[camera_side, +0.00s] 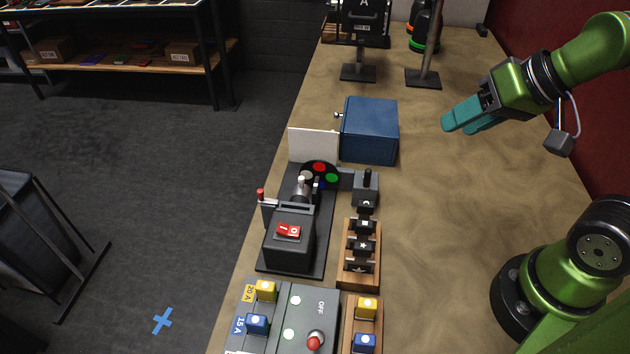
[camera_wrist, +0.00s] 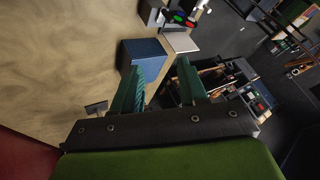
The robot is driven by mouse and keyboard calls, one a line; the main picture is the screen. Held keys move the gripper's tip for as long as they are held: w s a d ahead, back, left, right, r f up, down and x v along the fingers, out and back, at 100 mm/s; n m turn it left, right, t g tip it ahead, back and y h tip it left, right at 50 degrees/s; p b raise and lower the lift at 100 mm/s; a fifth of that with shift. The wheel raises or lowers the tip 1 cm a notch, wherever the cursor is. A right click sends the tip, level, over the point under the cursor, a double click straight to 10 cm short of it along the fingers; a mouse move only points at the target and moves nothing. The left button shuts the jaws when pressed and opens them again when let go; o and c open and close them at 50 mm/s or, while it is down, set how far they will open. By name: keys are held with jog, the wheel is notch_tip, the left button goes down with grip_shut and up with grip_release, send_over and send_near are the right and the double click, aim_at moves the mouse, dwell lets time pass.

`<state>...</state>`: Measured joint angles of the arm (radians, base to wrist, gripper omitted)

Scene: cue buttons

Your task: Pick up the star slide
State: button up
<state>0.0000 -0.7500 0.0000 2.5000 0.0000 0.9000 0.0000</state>
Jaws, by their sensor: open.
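The star slide (camera_side: 363,245) is a small dark plate with a pale star mark. It stands in the wooden rack (camera_side: 345,280), between a slide with a pale square mark (camera_side: 365,226) and a nearer slide (camera_side: 360,267) whose mark is hard to read. My gripper (camera_side: 462,122) has teal fingers and is held up above the right part of the table, well behind and to the right of the rack. In the wrist view my gripper (camera_wrist: 161,92) is open, with nothing between its fingers. The rack and slides cannot be made out there.
A blue box (camera_side: 370,130) stands behind the rack, also seen in the wrist view (camera_wrist: 143,53). Left of the rack is a black projector-like device (camera_side: 290,240) with a red switch and coloured discs. A grey breaker panel (camera_side: 300,320) is in front. The table right of the rack is clear.

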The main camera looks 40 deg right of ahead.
jog(key=shift+c, duration=1.2)
jog(key=n+g+h, duration=0.2)
jog(key=n+g, duration=0.5)
jog(key=n, duration=0.6)
send_over(361, 256)
notch_tip(361, 256, down, 3)
jog(key=f, duration=1.1)
jog(key=shift+d+f, duration=0.2)
jog(key=shift+d, duration=0.1)
jog(key=f, duration=0.5)
jog(key=shift+w, duration=0.25)
grip_shut()
